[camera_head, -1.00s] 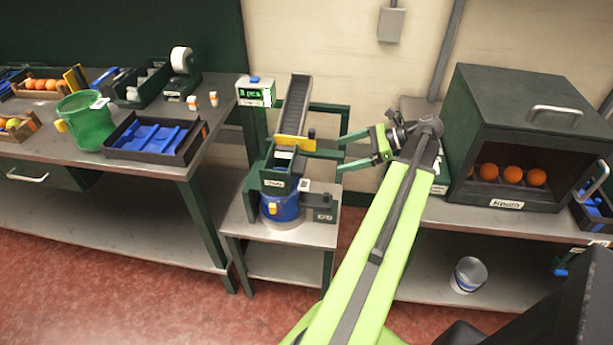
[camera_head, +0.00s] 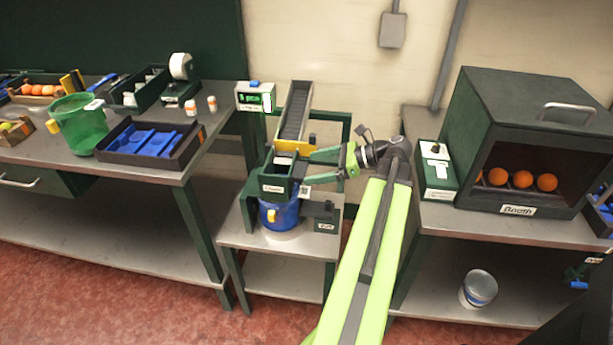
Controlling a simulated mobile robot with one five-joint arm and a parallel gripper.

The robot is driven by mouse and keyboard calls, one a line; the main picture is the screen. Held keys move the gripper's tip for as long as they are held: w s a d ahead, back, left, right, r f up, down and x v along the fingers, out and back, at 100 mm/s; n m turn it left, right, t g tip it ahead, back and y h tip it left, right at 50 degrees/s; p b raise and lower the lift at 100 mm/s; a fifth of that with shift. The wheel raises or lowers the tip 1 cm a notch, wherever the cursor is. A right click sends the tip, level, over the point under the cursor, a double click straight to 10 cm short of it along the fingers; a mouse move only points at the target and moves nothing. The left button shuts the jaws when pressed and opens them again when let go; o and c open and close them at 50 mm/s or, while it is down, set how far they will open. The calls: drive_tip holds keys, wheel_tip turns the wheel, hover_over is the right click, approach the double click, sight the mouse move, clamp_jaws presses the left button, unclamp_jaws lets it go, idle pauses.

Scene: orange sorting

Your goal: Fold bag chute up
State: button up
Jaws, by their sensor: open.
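The bag chute (camera_head: 273,184) is a dark green box-shaped hopper with a pale label on its front. It sits above a blue container (camera_head: 280,214) on the small metal stand, below a sloped dark conveyor ramp (camera_head: 295,110) with a yellow end bar. My gripper (camera_head: 308,166) is open, with its two green fingers pointing left at the right side of the chute, close to its upper edge. Whether the fingers touch the chute cannot be told. The chute's hinge and inside are partly hidden.
The left bench holds a green bucket (camera_head: 78,122) and a dark tray with blue inserts (camera_head: 150,142). The booth (camera_head: 517,210) with oranges and a switch box (camera_head: 436,172) stand right. A metal bucket (camera_head: 478,288) is on the lower shelf.

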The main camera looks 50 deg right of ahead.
sight(302, 169)
drive_tip(key=shift+x, duration=1.5)
